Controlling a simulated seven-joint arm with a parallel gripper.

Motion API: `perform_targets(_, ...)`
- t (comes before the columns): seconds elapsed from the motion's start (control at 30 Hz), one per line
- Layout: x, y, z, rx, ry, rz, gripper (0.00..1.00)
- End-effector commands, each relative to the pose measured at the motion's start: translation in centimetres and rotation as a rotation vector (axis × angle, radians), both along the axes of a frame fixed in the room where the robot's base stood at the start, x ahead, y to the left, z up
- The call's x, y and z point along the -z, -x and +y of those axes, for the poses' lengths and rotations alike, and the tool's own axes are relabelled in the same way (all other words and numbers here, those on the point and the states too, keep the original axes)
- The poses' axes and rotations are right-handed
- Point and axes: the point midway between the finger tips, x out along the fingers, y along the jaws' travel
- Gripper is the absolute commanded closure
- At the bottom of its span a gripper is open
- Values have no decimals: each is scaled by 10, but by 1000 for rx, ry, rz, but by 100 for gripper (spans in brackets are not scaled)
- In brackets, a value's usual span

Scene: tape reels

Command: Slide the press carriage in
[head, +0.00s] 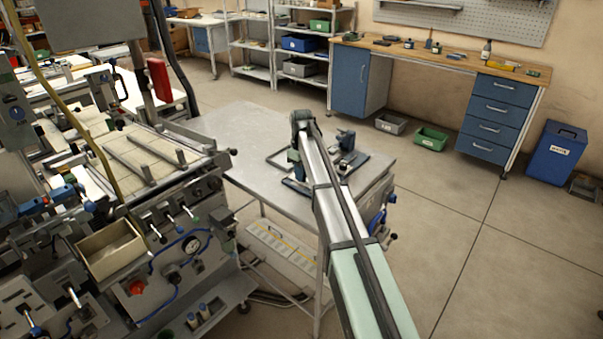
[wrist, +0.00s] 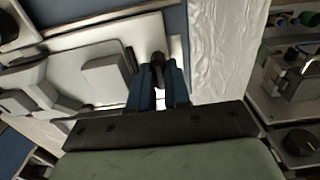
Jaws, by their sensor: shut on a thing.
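In the head view a small dark fixture (head: 345,140) stands on a dark base on the metal table; I take it to be the press, partly hidden behind my arm. In the wrist view the blue fingers of my gripper (wrist: 160,82) point away from the camera, close together. They are shut on a small dark upright knob (wrist: 158,66) by the edge of a pale grey plate (wrist: 85,50). The plate, perhaps the carriage, carries raised grey blocks. I cannot tell how far in the carriage stands. In the head view my fingers are not clearly visible.
The metal table (head: 225,130) has bare room left of the fixture. A large machine (head: 150,215) with levers and a gauge stands close on the left. A workbench (head: 440,57) and a blue bin (head: 555,155) are farther back. Open floor lies to the right.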

Motion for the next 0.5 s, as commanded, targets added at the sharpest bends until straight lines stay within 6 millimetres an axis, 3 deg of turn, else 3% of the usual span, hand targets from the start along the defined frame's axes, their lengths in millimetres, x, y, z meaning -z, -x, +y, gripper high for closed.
perform_targets(0.33, 0, -1, 0, 0, 0, 0, 100)
perform_targets(0.5, 0, -15, -13, 2, 0, 0, 100)
